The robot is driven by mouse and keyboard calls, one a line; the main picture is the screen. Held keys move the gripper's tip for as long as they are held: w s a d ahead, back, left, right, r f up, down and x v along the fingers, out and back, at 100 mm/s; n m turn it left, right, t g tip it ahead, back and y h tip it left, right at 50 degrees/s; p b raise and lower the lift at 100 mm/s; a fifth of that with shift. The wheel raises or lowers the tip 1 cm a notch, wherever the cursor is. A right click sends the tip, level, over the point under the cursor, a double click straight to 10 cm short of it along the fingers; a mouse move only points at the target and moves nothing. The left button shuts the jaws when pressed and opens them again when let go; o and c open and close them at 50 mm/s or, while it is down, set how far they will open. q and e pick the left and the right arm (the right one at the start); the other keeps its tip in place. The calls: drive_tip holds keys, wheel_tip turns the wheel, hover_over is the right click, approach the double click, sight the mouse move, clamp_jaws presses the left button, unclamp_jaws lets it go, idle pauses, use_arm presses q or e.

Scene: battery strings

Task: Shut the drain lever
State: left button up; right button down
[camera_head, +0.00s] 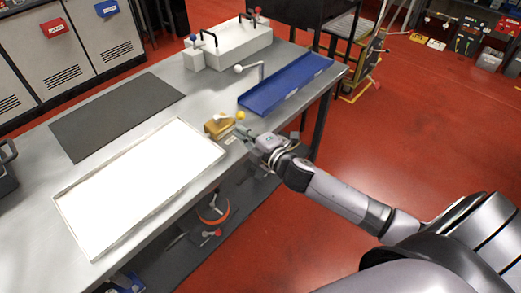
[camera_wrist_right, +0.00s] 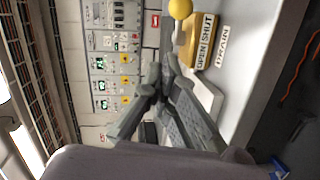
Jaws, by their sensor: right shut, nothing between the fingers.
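The drain valve is a brass-coloured block (camera_head: 218,126) near the table's front edge, with a pale lever on top. The lever's yellow ball knob (camera_head: 240,115) stands at the block's right end. In the right wrist view the block (camera_wrist_right: 190,45) bears the words OPEN and SHUT, beside a DRAIN label (camera_wrist_right: 222,47). There the yellow knob (camera_wrist_right: 180,9) is at the top edge, nearer the SHUT word. My right gripper (camera_head: 247,137) is shut and empty, just in front of the valve; its fingertips (camera_wrist_right: 164,68) show below the block, apart from the knob. My left gripper is out of view.
A white tray (camera_head: 75,222) lies left of the valve, and a dark mat (camera_head: 117,114) is behind it. A blue tray (camera_head: 268,98) and a white box with black handles (camera_head: 232,47) stand further back. Red floor (camera_head: 400,140) is open to the right.

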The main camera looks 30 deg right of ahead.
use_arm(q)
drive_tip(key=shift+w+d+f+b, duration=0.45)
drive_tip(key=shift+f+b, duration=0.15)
use_arm(e)
drive_tip(key=f+v, duration=0.1)
drive_tip(key=v, duration=0.6)
drive_tip(key=shift+s+d+r, duration=0.3)
drive_tip(key=shift+d, duration=0.2)
